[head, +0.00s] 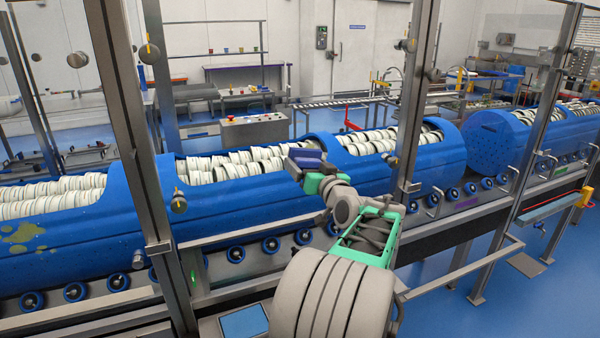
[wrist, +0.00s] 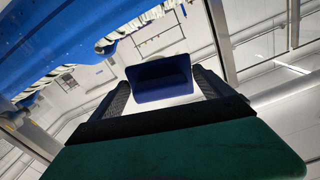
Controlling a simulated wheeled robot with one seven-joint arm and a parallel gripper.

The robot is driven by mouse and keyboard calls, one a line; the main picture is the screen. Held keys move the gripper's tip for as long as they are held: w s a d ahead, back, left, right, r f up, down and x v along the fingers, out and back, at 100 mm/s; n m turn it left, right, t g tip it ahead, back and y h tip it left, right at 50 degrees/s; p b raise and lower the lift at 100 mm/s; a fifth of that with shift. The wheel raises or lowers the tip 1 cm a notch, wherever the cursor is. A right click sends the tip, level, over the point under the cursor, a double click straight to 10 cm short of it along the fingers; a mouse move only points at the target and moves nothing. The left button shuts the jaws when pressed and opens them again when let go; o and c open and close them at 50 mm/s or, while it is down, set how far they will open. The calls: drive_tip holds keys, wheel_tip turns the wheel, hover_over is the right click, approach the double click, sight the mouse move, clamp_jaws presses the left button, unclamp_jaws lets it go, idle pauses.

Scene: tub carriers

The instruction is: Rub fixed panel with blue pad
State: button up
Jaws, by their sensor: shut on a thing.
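My gripper (head: 308,170) is in the middle of the head view, in front of the long blue tub carriers. It is shut on a dark blue pad (head: 305,158). In the wrist view the pad (wrist: 160,82) sits between the two dark fingers, with its broad face showing. The fixed panel is not clearly distinguishable; metal posts (head: 407,110) frame see-through openings, and any clear pane there is hard to see. Yellow-green patches (head: 22,236) show at the far left; I cannot tell whether they lie on a pane or on the carrier behind.
Blue tub carriers (head: 270,205) full of white round pieces lie along a roller line behind the posts. A thick left post (head: 135,150) stands close to my arm. A metal rail (head: 460,270) runs at the lower right. Blue floor (head: 430,315) is clear there.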

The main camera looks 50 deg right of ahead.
drive_tip(key=shift+s+d+b, duration=0.4)
drive_tip(key=shift+s+d, duration=0.2)
drive_tip(key=shift+d, duration=0.5)
drive_tip(key=shift+s+d+b, duration=0.45)
drive_tip(key=shift+s+d, duration=0.2)
drive_tip(key=shift+d, duration=0.5)
drive_tip(key=shift+s+d+b, duration=0.4)
drive_tip(key=shift+s+d, duration=0.2)
drive_tip(key=shift+d, duration=0.5)
drive_tip(key=shift+w+a+b, duration=0.95)
drive_tip(key=shift+a+b, duration=0.35)
drive_tip(key=shift+a, duration=0.35)
drive_tip(key=shift+w+a+b, duration=1)
drive_tip(key=shift+a+b, duration=0.3)
drive_tip(key=shift+a, duration=0.3)
drive_tip(key=shift+w+a+b, duration=0.95)
drive_tip(key=shift+a+b, duration=0.35)
drive_tip(key=shift+a, duration=0.35)
drive_tip(key=shift+r, duration=0.1)
drive_tip(key=shift+s+a+b, duration=0.15)
drive_tip(key=shift+s+b, duration=0.2)
drive_tip(key=b+v, duration=0.2)
drive_tip(key=v, duration=0.3)
drive_tip(key=shift+b, duration=0.35)
